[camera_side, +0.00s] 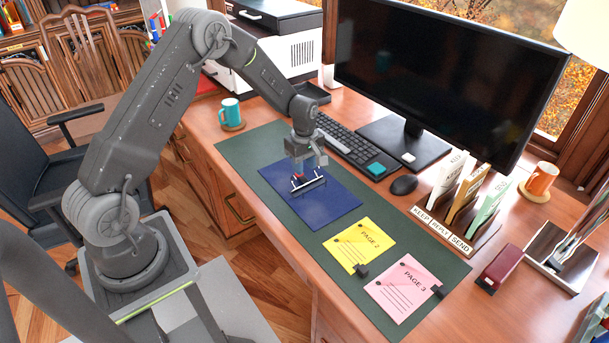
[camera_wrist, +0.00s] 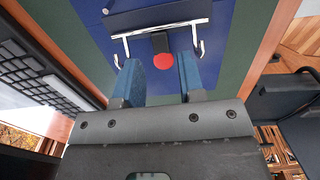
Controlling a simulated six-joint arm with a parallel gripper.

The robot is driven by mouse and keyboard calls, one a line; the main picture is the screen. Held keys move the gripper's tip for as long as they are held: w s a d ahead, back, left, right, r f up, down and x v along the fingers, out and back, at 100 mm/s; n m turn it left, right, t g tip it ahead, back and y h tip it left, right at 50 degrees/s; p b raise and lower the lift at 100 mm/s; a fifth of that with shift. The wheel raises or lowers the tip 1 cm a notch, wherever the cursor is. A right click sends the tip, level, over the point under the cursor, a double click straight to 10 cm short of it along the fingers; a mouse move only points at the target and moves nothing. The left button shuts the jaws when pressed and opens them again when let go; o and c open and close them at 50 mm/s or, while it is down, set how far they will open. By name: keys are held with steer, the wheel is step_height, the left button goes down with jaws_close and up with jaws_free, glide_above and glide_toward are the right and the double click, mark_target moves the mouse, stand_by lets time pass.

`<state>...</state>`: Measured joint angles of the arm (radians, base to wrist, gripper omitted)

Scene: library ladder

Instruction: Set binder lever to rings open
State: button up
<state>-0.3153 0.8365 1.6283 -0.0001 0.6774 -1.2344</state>
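The open blue binder (camera_side: 330,207) lies flat on the green desk mat. Its metal ring mechanism (camera_side: 309,184) has a bar and two chrome prongs, also visible in the wrist view (camera_wrist: 160,31). The lever's round red knob (camera_wrist: 163,61) is on a dark stem near the bar's middle. My gripper (camera_side: 304,168) is above the mechanism, pointing down. In the wrist view its two blue-padded fingers (camera_wrist: 162,78) are apart, with the red knob in line with the gap, just past the tips. I cannot tell whether they touch it. Whether the rings are fully open or closed is unclear.
The yellow page 2 (camera_side: 359,246) and pink page 3 (camera_side: 403,288) lie right of the binder on the green mat (camera_side: 245,150). A keyboard (camera_side: 345,142), mouse (camera_side: 404,185) and monitor stand behind. A teal mug (camera_side: 230,112) stands at left, a letter sorter (camera_side: 455,230) at right.

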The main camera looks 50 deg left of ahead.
mark_target(304, 179)
steer(key=shift+f, duration=2.15)
